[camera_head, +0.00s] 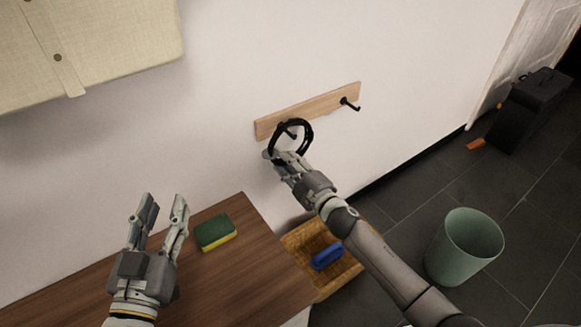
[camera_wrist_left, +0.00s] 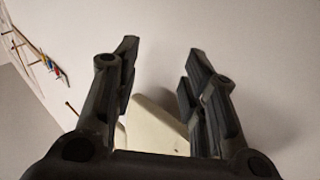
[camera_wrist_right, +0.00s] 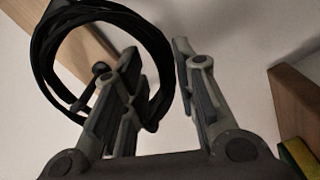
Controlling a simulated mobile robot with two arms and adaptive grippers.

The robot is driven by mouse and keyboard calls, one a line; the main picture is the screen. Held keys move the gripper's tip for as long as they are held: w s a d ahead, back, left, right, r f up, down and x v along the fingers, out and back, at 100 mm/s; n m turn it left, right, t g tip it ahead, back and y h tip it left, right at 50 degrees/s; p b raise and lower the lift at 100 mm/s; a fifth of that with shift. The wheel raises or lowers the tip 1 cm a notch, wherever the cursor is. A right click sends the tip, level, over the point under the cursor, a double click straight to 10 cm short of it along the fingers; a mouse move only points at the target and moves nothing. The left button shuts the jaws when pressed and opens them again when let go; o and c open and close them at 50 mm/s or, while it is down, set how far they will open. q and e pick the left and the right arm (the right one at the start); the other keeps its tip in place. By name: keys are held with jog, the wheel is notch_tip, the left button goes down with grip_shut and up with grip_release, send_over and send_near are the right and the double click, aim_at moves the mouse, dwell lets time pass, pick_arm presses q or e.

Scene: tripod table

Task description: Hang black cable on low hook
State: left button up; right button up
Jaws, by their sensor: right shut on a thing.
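The black cable (camera_head: 308,130) is a coiled loop against the wooden hook rail (camera_head: 325,102) on the wall. A black hook (camera_head: 291,133) at the rail's left end shows inside the loop; a second hook (camera_head: 350,104) is at its right end. My left gripper (camera_head: 163,203) is open and empty above the brown table.
A green and yellow sponge (camera_head: 215,232) lies on the brown table (camera_head: 245,275). A wooden crate (camera_head: 300,240) holding a blue item (camera_head: 327,256) is beside it. A green bin (camera_head: 465,248) and black case (camera_head: 530,108) stand on the floor. A beige board (camera_head: 110,40) hangs at upper left.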

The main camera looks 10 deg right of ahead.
jog(key=shift+w+a+f+b, duration=0.25)
jog(key=shift+w+b, duration=0.1)
jog(key=shift+w, duration=0.15)
pick_arm(q)
notch_tip(320, 180, up, 6)
jog(key=s+t+h, duration=0.1)
jog(key=t, duration=0.2)
jog(key=shift+s+d+t+b, duration=0.25)
jog(key=shift+s+t+b, duration=0.05)
jog(key=shift+t+b, duration=0.1)
pick_arm(e)
jog(key=shift+w+a+f, duration=0.1)
jog(key=shift+w+f, duration=0.25)
jog(key=shift+f, duration=0.05)
jog(key=o, duration=1.1)
jog(key=shift+o, duration=0.2)
jog(key=v, duration=1.2)
jog(key=shift+f, duration=0.1)
